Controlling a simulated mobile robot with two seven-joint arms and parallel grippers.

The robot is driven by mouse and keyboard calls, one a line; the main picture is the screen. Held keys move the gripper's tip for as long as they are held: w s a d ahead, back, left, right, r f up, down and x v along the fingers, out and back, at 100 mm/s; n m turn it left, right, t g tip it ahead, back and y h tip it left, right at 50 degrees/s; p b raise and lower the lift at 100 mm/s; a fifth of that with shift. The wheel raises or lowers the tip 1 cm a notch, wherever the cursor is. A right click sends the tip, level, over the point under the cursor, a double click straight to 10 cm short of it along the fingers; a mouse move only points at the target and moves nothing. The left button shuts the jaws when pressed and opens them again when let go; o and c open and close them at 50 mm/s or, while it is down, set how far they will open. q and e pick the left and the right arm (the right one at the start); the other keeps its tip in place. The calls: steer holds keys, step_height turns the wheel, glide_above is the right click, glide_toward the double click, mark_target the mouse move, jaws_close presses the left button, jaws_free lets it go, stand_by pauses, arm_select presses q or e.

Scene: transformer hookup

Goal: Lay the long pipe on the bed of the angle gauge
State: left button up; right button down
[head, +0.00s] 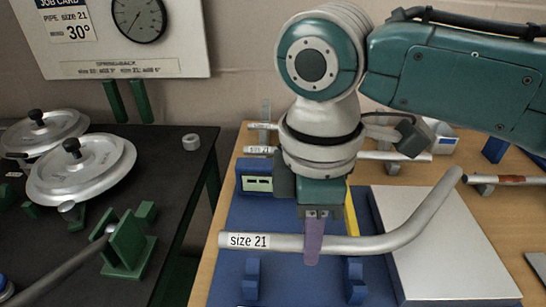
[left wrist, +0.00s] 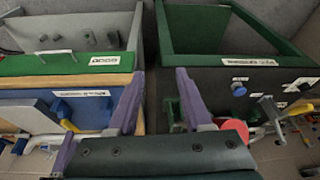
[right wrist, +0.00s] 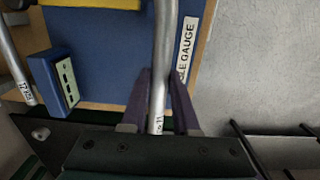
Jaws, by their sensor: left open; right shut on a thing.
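The long pipe (head: 290,243) is a grey tube labelled "size 21", with its right end bent upward in the head view. My right gripper (head: 312,258) points down and is shut on the straight part of the pipe. The right wrist view shows the pipe (right wrist: 163,60) between the purple fingers (right wrist: 158,100). The pipe is over the blue angle gauge (head: 225,262). Two blue cradles (head: 252,278) (head: 355,282) show just below it in the picture; no contact is visible. My left gripper (left wrist: 158,95) is open and empty, away from the pipe.
The gauge has a small display box (head: 257,178) and a silver plate (head: 440,245). Other pipes (head: 390,155) lie behind my right arm. A dark bench (head: 185,190) at left carries silver discs (head: 85,168) and a green clamp (head: 128,245). Bins (left wrist: 240,45) show in the left wrist view.

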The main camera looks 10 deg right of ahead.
steer(key=shift+f+b, duration=0.95)
steer(key=shift+f, duration=1.1)
steer(key=c, duration=0.6)
jaws_free()
steer(key=shift+r, duration=0.4)
steer(key=r+p, duration=0.1)
steer(key=r, duration=0.8)
steer(key=shift+a+r, duration=0.1)
steer(key=shift+a, duration=0.1)
